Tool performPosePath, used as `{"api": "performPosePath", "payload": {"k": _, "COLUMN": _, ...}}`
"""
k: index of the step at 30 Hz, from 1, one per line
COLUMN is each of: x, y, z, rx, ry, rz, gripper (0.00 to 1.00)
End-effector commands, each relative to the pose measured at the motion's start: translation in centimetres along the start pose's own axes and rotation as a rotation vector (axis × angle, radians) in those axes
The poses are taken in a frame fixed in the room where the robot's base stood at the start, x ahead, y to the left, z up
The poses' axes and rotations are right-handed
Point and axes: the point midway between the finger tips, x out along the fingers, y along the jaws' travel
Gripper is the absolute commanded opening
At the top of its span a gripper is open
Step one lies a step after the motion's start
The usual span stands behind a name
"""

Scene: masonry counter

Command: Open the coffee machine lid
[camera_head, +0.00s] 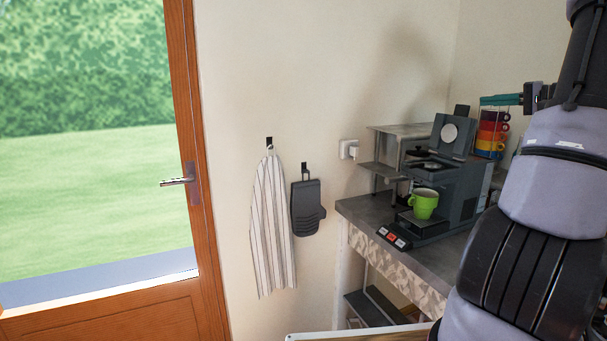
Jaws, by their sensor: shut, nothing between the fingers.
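The dark grey coffee machine (450,192) stands on the counter at the right. Its lid (455,142) is raised, standing nearly upright, with a round pale disc on its face towards me. The opening under it, with a round metal part (432,165), is uncovered. A green cup (423,204) stands on the machine's front tray. My gripper (484,101) has teal fingers, is shut and empty, and points left. It appears above and to the right of the lid, with a gap between them in the picture; the depth between them is hard to tell.
Stacked coloured cups (491,134) stand behind the machine, just below my gripper in the picture. A metal shelf (379,170) is left of the machine. A striped towel (270,225) and a dark oven mitt (308,207) hang on the wall. My arm hides the counter's right side.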

Motion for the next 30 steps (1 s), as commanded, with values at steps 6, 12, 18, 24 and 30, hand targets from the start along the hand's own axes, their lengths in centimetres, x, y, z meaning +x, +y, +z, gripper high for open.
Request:
{"api": "performPosePath", "payload": {"k": 6, "x": 7.7, "y": -4.1, "z": 13.6, "rx": -0.007, "ry": -0.232, "rz": 0.303, "gripper": 0.00}}
{"api": "performPosePath", "payload": {"k": 12, "x": 9.1, "y": -5.1, "z": 25.4, "rx": -0.093, "ry": -0.320, "rz": 0.589, "gripper": 0.00}}
{"api": "performPosePath", "payload": {"k": 18, "x": 7.0, "y": -5.0, "z": 34.2, "rx": -0.253, "ry": -0.286, "rz": 0.790, "gripper": 0.00}}
{"api": "performPosePath", "payload": {"k": 24, "x": 4.0, "y": -4.4, "z": 39.2, "rx": -0.426, "ry": -0.183, "rz": 0.860, "gripper": 0.00}}
{"api": "performPosePath", "payload": {"k": 30, "x": 2.5, "y": -4.2, "z": 40.9, "rx": -0.518, "ry": -0.110, "rz": 0.851, "gripper": 0.08}}
